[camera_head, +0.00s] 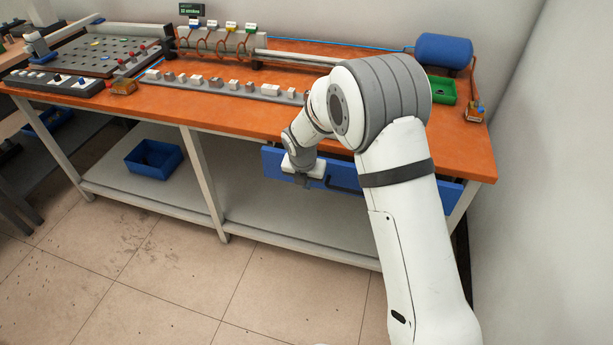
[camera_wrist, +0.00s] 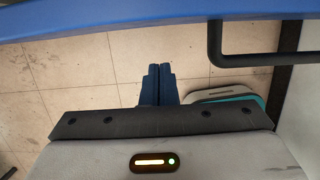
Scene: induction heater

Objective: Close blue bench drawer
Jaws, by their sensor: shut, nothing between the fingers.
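The blue bench drawer (camera_head: 345,178) shows its wide front just below the orange tabletop, partly hidden behind my arm. I cannot tell from here how far out it stands. Its black handle (camera_head: 345,186) is partly visible. In the wrist view the drawer's blue front (camera_wrist: 120,22) runs across the top, with the black bar handle (camera_wrist: 255,60) at the right. My gripper (camera_wrist: 160,70) is shut and empty, its dark blue fingertips just short of the blue front and left of the handle. In the head view my gripper (camera_head: 303,178) is at the drawer's left part; its fingertips are hard to make out.
The orange workbench (camera_head: 235,112) carries a row of small blocks, a blue cylinder (camera_head: 444,51) and a green tray (camera_head: 441,90). A blue bin (camera_head: 153,158) stands on the lower shelf (camera_head: 270,215). The tiled floor in front is clear; a wall bounds the right side.

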